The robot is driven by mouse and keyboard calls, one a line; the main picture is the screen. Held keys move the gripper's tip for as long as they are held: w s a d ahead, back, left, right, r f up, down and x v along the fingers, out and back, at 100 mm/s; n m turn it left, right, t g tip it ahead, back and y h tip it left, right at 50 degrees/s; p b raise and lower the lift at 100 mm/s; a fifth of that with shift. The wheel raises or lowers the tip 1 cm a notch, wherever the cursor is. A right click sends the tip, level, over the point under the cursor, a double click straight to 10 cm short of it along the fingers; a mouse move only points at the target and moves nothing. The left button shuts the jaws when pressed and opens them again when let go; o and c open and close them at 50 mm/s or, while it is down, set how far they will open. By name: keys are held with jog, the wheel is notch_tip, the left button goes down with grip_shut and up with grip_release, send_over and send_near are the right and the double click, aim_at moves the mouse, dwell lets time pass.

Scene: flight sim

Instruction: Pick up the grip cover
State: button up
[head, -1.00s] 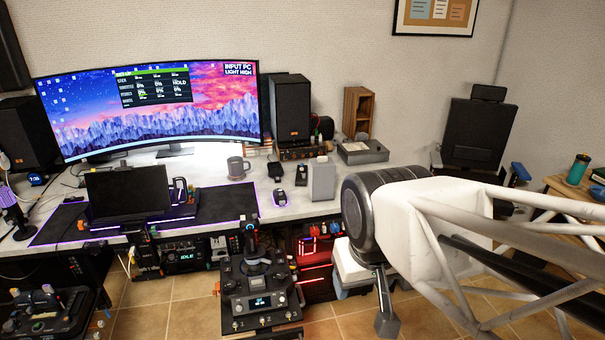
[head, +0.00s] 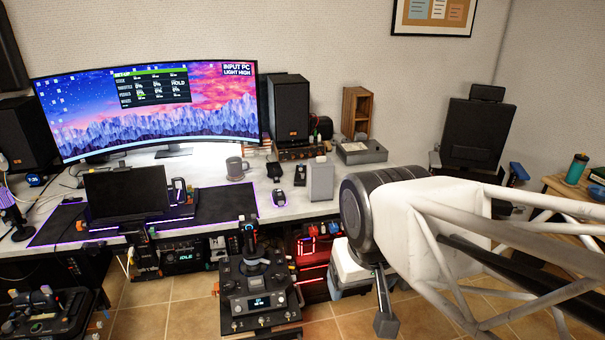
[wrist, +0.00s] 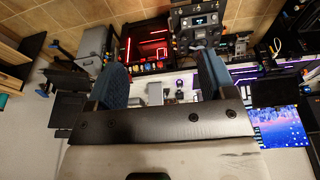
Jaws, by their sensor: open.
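I cannot pick out a grip cover for certain. A joystick unit (head: 262,295) with an upright grip (head: 249,238) stands in front of the desk in the head view. The unit also shows upside down at the top of the wrist view (wrist: 197,22). My gripper (wrist: 160,66) is open in the wrist view, with its two blue pads wide apart and nothing between them. In the head view my gripper (head: 386,318) hangs at the right of the joystick unit, apart from it. Its far side is hidden there.
A red-lit PC case (head: 312,265) and a white-lidded cooler (head: 349,270) stand below. Another control unit (head: 45,315) is at lower left.

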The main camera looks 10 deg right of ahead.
jog(key=shift+w, duration=0.1)
jog(key=w+d+r+t+h, duration=0.1)
jog(key=w+d+t, duration=0.25)
jog(key=w, duration=1.55)
jog(key=w+d+t, duration=0.2)
jog(key=w+d, duration=0.2)
jog(key=w, duration=1.6)
jog(key=t, duration=0.5)
send_near(322, 158)
jog(key=w, duration=0.1)
jog(key=shift+w+d+f+m+t, duration=0.1)
jog(key=shift+w+f+m+t, duration=0.05)
jog(key=shift+f+m+t, duration=0.15)
jog(key=shift+w+f, duration=0.1)
jog(key=shift+x, duration=1.15)
jog(key=shift+f, duration=0.1)
